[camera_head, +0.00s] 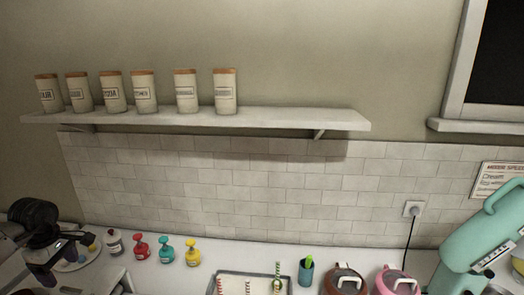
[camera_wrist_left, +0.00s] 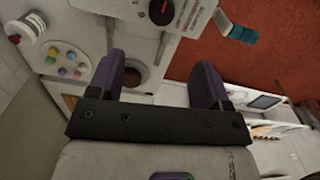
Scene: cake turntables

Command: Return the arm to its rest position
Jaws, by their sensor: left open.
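My left gripper (camera_head: 62,256) is at the lower left corner of the head view, above the left end of the white counter. In the left wrist view my left gripper (camera_wrist_left: 158,82) shows two purple fingers wide apart, with nothing held between them. A plate with several coloured balls (camera_wrist_left: 65,60) lies to the left of the fingers in that view. The same plate (camera_head: 76,262) is partly hidden behind my gripper in the head view. My right arm and gripper are in neither view.
Red (camera_head: 140,248), teal (camera_head: 166,250) and yellow (camera_head: 192,252) pump bottles stand on the counter near a lidded jar (camera_head: 114,242). A tray (camera_head: 238,275) is further right. A teal mixer (camera_head: 480,240) stands far right. A wall shelf (camera_head: 270,119) holds several canisters.

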